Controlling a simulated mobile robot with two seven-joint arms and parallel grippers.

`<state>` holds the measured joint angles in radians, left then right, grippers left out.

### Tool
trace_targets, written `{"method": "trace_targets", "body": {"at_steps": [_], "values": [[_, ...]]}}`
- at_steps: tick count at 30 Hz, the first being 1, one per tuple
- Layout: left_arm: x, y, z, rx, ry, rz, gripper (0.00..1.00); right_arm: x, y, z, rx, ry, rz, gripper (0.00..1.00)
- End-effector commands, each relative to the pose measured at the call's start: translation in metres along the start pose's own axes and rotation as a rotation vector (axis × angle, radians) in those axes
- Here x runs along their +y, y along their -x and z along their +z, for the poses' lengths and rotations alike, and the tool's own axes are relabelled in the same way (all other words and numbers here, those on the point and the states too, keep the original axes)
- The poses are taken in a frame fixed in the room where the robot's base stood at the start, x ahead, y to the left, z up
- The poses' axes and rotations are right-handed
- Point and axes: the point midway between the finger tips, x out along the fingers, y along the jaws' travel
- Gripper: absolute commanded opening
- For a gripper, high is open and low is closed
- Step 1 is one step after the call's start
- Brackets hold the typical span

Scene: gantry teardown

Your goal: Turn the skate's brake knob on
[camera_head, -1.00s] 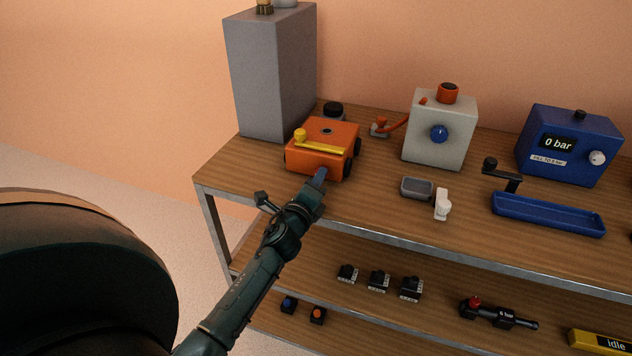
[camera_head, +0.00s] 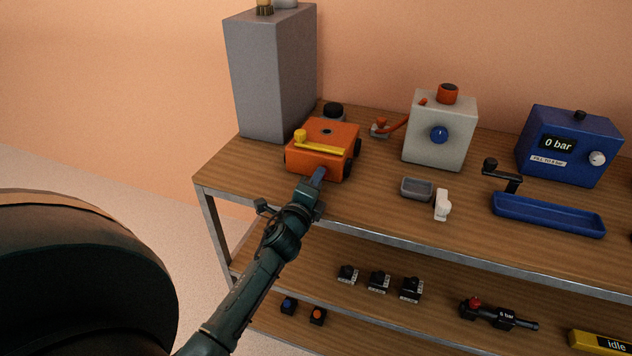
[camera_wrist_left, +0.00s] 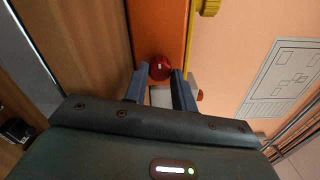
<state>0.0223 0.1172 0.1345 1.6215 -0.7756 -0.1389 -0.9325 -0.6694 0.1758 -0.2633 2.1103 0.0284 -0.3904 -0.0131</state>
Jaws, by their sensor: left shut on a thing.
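The skate (camera_head: 336,138) is an orange box with dark wheels on the left part of the upper wooden shelf. A yellow bar and a yellow knob (camera_head: 300,135) are on its top. A round red knob (camera_wrist_left: 160,67) is on the skate's orange side, seen in the left wrist view. My left gripper (camera_head: 319,174) is at the skate's near side. In the left wrist view my left gripper (camera_wrist_left: 158,76) has its blue fingers on either side of the red knob, shut on it. The fingers and arm hide this knob in the head view. My right gripper is out of view.
A tall grey block (camera_head: 268,75) stands behind the skate to the left. A grey-white box with a blue knob (camera_head: 439,134), a grey tray (camera_head: 417,187) and a white part (camera_head: 442,205) are to the right. The shelf's metal front edge (camera_head: 390,235) runs below my gripper.

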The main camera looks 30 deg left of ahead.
Motion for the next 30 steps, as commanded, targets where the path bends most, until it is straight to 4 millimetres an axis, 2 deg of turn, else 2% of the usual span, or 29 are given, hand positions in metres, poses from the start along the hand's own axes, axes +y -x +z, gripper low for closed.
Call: {"method": "trace_targets", "body": {"at_steps": [1,9,23,26,30], "values": [[0.0006,0.0002,-0.0004,0.001,0.003,0.001,0.28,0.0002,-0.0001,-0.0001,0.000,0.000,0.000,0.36],[0.0004,0.0002,-0.0002,0.000,0.001,0.001,0.48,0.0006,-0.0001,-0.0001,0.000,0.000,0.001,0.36],[0.0020,0.0003,0.0001,0.000,-0.016,0.004,0.48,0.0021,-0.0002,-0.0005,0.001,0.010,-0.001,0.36],[0.0022,0.0003,0.0005,0.000,-0.087,0.005,0.48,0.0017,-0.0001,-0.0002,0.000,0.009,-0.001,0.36],[0.0020,0.0004,0.0006,0.000,-0.315,0.006,0.48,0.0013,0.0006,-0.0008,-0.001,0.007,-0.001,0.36]]}}
